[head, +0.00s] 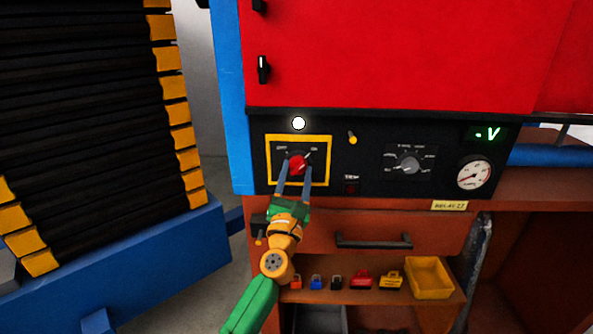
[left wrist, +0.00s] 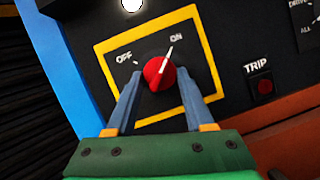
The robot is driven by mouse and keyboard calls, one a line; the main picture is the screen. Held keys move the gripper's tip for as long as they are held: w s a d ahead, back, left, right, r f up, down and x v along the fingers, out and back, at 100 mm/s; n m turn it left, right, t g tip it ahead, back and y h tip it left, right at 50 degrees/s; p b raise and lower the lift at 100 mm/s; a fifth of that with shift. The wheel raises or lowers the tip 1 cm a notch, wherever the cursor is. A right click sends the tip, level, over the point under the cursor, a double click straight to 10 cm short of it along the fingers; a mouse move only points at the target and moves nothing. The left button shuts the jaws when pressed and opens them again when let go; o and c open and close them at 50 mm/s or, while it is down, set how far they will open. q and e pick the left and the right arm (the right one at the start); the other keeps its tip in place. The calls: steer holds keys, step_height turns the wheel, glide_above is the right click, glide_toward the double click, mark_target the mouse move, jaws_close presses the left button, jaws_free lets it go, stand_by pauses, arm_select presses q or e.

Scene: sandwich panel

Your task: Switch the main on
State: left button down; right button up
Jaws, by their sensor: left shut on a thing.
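The main switch is a red rotary knob (head: 297,160) inside a yellow square frame (head: 328,160) on the black panel. In the left wrist view the knob (left wrist: 158,72) has a white pointer line aimed at the ON label (left wrist: 176,37), away from the OFF label (left wrist: 124,58). My left gripper (head: 296,172) is shut on the knob, one blue finger on each side of it. A round lamp (head: 298,123) above the frame glows white. My right gripper is in neither view.
Right of the switch are a TRIP indicator (head: 351,188), a grey selector knob (head: 408,163), a gauge (head: 474,174) and a lit green display (head: 487,134). Below are a drawer handle (head: 373,241) and a shelf with small padlocks and a yellow bin (head: 430,278).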

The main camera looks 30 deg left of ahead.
arm_select(q)
steer(key=shift+c, duration=1.4)
jaws_free()
steer(key=b+v, duration=0.1)
steer(key=v, duration=0.6)
